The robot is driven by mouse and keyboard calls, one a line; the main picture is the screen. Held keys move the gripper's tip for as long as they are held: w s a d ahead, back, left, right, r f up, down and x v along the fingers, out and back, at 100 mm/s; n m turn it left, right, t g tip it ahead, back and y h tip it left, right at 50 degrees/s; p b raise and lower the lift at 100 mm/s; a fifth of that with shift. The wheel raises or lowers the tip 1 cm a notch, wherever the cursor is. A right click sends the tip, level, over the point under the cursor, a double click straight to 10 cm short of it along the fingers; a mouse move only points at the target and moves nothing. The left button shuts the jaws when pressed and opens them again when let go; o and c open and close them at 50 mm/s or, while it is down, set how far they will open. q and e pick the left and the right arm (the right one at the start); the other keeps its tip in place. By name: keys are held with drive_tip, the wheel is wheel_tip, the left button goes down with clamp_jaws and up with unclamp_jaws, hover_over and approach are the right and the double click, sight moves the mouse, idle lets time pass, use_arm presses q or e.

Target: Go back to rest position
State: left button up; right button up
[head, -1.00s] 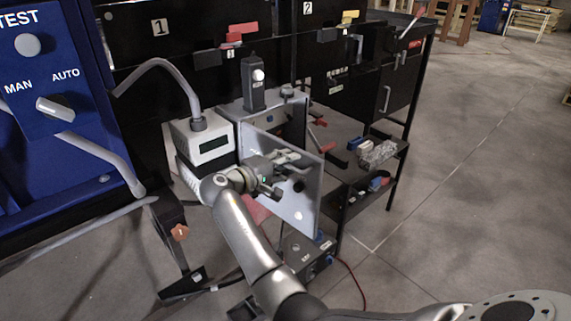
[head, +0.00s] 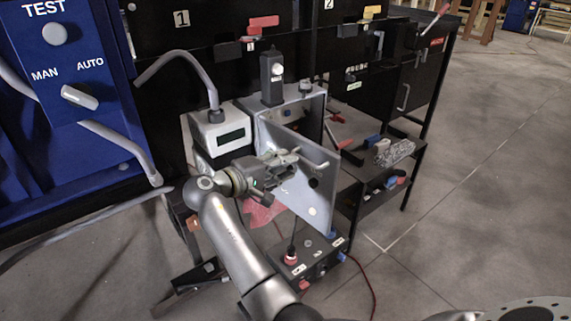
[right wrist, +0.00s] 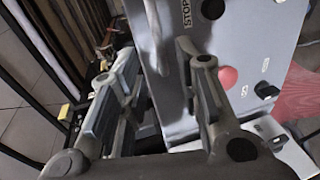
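My right gripper (head: 284,167) is in front of the hinged light-grey panel (head: 320,196), at the panel's left part in the head view. In the right wrist view its two fingers (right wrist: 158,65) stand apart with nothing held between them. Beyond them in that view is a grey box (right wrist: 250,35) with a STOP label, a red button (right wrist: 228,77) and a black knob (right wrist: 265,90). I cannot tell whether a finger touches the panel or box. My left gripper is not in view.
A white device with a display (head: 221,132) stands left of the panel, beneath a bent grey tube (head: 178,55). A blue TEST control panel (head: 70,125) is at the left. A black control box (head: 312,258) is below. Open floor (head: 490,190) lies to the right.

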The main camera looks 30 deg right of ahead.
wheel_tip(320, 180, down, 24)
drive_tip(key=a+n+t+y, duration=0.2)
drive_tip(key=n+y, duration=0.3)
drive_tip(key=s+a+f+g+y, duration=0.1)
drive_tip(key=s+a+f+y, duration=0.1)
drive_tip(key=s+f, duration=0.45)
drive_tip(key=s+a+f+y, duration=0.1)
drive_tip(key=s+f+y, duration=0.15)
drive_tip(key=f, duration=0.75)
drive_tip(key=s+a+f+m+g+y+p, duration=0.1)
drive_tip(key=s+a+f+g+y, duration=0.15)
drive_tip(key=s+f, duration=1.55)
drive_tip(key=s+d+f+m+g+y, duration=0.1)
drive_tip(key=s+f+m, duration=0.1)
drive_tip(key=s, duration=1.1)
drive_tip(key=s+f+m+y, duration=0.2)
drive_tip(key=s, duration=1.1)
drive_tip(key=shift+s+d+m+g+p, duration=0.3)
drive_tip(key=shift+d+m+g, duration=0.05)
drive_tip(key=shift+m, duration=0.05)
drive_tip(key=shift+f, duration=0.1)
